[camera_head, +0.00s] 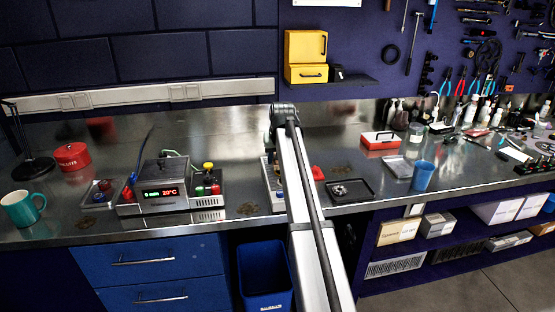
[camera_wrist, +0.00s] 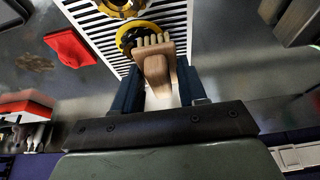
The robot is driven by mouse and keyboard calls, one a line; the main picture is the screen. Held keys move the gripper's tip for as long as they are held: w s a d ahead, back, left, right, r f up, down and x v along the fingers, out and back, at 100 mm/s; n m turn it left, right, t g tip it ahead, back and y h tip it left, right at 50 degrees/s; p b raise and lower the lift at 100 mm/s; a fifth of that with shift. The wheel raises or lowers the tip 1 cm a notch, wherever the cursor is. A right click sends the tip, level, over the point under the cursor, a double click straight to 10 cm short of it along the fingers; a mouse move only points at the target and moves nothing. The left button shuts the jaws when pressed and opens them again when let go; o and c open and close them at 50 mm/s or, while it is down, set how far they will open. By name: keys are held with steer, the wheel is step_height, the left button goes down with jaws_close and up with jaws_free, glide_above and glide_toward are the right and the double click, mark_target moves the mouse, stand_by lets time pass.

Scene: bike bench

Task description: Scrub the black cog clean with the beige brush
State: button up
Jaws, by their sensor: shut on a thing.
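My gripper (camera_wrist: 159,88) is shut on the beige brush (camera_wrist: 155,68), with a dark finger on each side of its handle. The brush's pale bristle end points toward the top of the wrist view. It overlaps a round black part with a yellow rim (camera_wrist: 126,40) on a white slatted rack (camera_wrist: 88,25). This part may be the black cog; the brush hides some of it. I cannot tell whether the bristles touch it. In the head view my arm hides the gripper and brush, and the rack (camera_head: 267,178) is partly covered.
A gold-coloured ring part (camera_wrist: 118,6) lies beside the black one. A red object (camera_wrist: 70,47) is beside the rack. In the head view, a heated bath (camera_head: 160,195) stands left of my arm. A dark tray (camera_head: 369,196) with a round part is right.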

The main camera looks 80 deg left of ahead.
steer(key=shift+r, duration=2.1)
